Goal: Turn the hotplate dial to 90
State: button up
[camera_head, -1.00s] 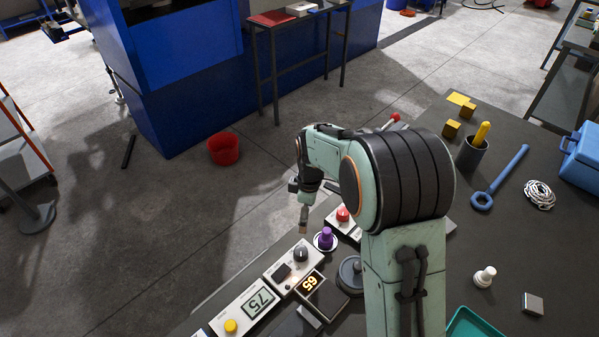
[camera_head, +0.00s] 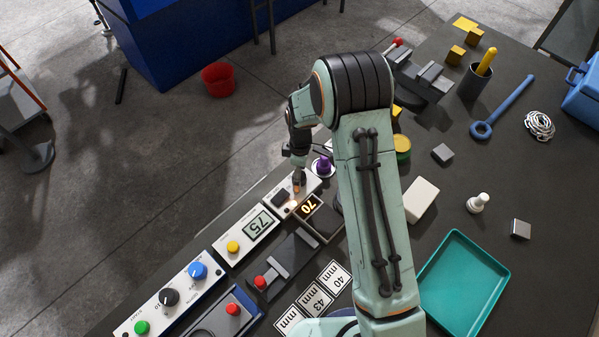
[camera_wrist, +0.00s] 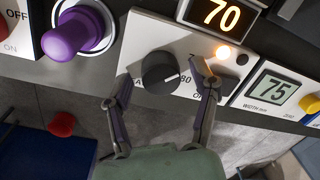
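The hotplate dial is a round black knob (camera_wrist: 160,72) with a pale pointer line, on a white panel (camera_wrist: 148,34) in the wrist view. An "80" mark shows right of the knob, with the pointer near it; other marks are partly hidden. The display (camera_wrist: 220,11) above reads 70, and it also reads 70 in the head view (camera_head: 310,206). My gripper (camera_wrist: 163,80) is open, one finger on each side of the knob; I cannot tell whether either touches it. In the head view my gripper (camera_head: 299,186) is over the panel and hides the dial.
An orange lamp (camera_wrist: 223,52) glows on the panel. A purple knob (camera_wrist: 75,34) stands close on the left. A box with a 75 display (camera_head: 259,225) adjoins the panel. A teal tray (camera_head: 465,283) and white block (camera_head: 421,200) lie on the table.

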jog(key=c, duration=0.9)
jog(key=shift+o, duration=0.2)
jog(key=shift+m, duration=0.3)
jog(key=m, duration=0.3)
jog(key=shift+m, duration=0.4)
jog(key=m, duration=1.1)
jog(key=shift+s+m+t, duration=0.1)
jog(key=shift+m+t, duration=0.2)
jog(key=shift+m, duration=0.1)
jog(key=m, duration=0.6)
jog(key=shift+m, duration=0.4)
